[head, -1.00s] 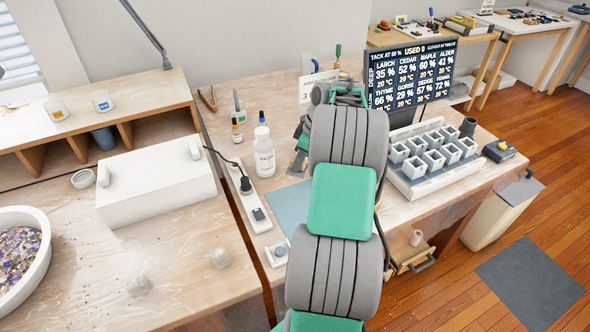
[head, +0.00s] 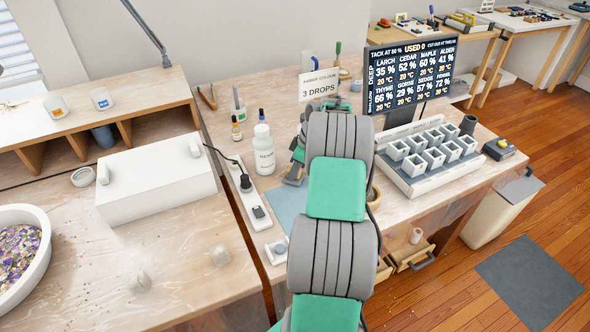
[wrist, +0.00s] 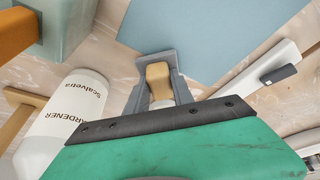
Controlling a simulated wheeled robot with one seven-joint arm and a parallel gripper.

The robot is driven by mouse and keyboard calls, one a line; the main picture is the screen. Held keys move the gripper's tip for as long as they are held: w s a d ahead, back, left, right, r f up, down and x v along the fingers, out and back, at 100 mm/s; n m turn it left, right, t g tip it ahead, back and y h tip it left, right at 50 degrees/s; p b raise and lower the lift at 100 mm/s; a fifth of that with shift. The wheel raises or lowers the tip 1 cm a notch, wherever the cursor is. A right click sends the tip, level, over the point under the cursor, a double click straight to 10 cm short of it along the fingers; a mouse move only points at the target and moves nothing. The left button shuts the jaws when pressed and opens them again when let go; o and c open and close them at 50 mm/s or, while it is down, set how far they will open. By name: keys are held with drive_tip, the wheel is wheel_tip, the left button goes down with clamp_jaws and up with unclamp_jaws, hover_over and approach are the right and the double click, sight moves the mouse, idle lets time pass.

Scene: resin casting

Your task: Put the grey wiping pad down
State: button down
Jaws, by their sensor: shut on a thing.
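In the head view my gripper (head: 294,172) is low over the bench, mostly behind my arm, at the upper edge of a blue-grey mat (head: 284,205). The mat (wrist: 215,30) lies beyond the pad in the wrist view. Whether the pad touches the bench or mat cannot be told.
A white hardener bottle (head: 264,155) stands close left of my gripper; it also shows in the wrist view (wrist: 62,125). A white power strip (head: 248,205) runs left of the mat. A "3 DROPS" card (head: 319,86) stands behind. A tray of grey moulds (head: 410,185) is at right.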

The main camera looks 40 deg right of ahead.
drive_tip(key=c, duration=1.1)
unclamp_jaws()
drive_tip(key=p+v, duration=0.1)
drive_tip(key=v, duration=1.2)
drive_tip(key=w+a+r+m, duration=0.1)
drive_tip(key=a+r, duration=0.2)
drive_tip(key=a, duration=0.8)
drive_tip(key=w+a+r+m, duration=0.1)
drive_tip(key=a+r, duration=0.2)
drive_tip(key=a, duration=0.7)
drive_tip(key=s+a+m+h+p, duration=0.1)
drive_tip(key=s+a+m+p, duration=0.2)
drive_tip(key=s+a, duration=1.3)
drive_tip(key=shift+a+f+m+h, duration=0.3)
drive_tip(key=shift+a+f+h, duration=0.1)
drive_tip(key=shift+a, duration=0.35)
